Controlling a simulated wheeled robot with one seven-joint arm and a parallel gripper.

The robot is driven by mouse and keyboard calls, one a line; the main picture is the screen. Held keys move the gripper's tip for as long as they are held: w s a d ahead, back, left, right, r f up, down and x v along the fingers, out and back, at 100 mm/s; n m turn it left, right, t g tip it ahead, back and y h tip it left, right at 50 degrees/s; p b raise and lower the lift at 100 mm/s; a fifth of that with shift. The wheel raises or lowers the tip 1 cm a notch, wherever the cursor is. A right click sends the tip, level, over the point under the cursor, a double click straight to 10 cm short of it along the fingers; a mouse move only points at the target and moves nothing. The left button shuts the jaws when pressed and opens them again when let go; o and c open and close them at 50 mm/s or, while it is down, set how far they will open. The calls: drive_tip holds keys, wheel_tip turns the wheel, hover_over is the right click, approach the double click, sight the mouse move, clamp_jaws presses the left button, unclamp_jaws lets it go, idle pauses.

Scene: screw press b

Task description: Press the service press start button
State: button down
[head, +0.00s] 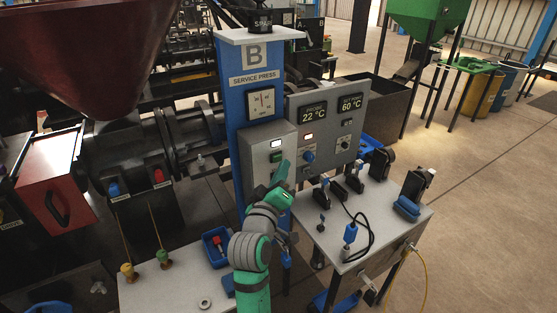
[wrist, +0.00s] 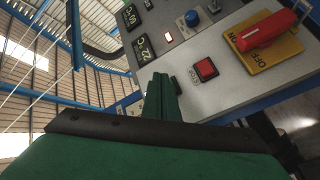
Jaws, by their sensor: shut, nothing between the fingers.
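The service press (head: 254,78) is a blue column with a "B SERVICE PRESS" sign. A grey control box (head: 256,146) is mounted on its front. A small dark green button (head: 276,157) seems to show on the box under a lit lamp. My gripper (head: 283,173) is shut and empty, its green fingers pointing up close to the box front. In the wrist view the shut fingers (wrist: 161,82) reach to the panel edge. A small dark part (wrist: 176,85) sits right beside the fingertips and is partly hidden. I cannot tell whether they touch it.
The wrist view shows a red button (wrist: 206,69), a red OFF switch (wrist: 265,32) on a yellow plate and a blue knob (wrist: 191,18). A grey display panel (head: 328,116) stands right of the box. Clamps and a cable occupy the worktable (head: 330,243).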

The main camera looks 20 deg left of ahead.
drive_tip(key=s+d, duration=0.1)
drive_tip(key=d, duration=0.1)
drive_tip(key=s+d, duration=0.2)
idle(0.5)
idle(0.5)
drive_tip(key=s+d+f+m+g, duration=0.1)
drive_tip(key=s+d+f+m, duration=0.1)
drive_tip(key=s+d+f, duration=0.75)
drive_tip(key=s+d+f+m+g, duration=0.15)
drive_tip(key=s+f, duration=0.55)
drive_tip(key=f, duration=0.7)
drive_tip(key=s+d+f+m+h, duration=0.1)
drive_tip(key=s+d+f+m, duration=0.1)
drive_tip(key=s, duration=1.1)
drive_tip(key=s+d+f+m+h, duration=0.1)
drive_tip(key=s+d+m, duration=0.4)
drive_tip(key=s, duration=0.8)
drive_tip(key=shift+s+d+f+g, duration=0.3)
drive_tip(key=shift+d+f+g, duration=0.05)
drive_tip(key=shift+d, duration=0.1)
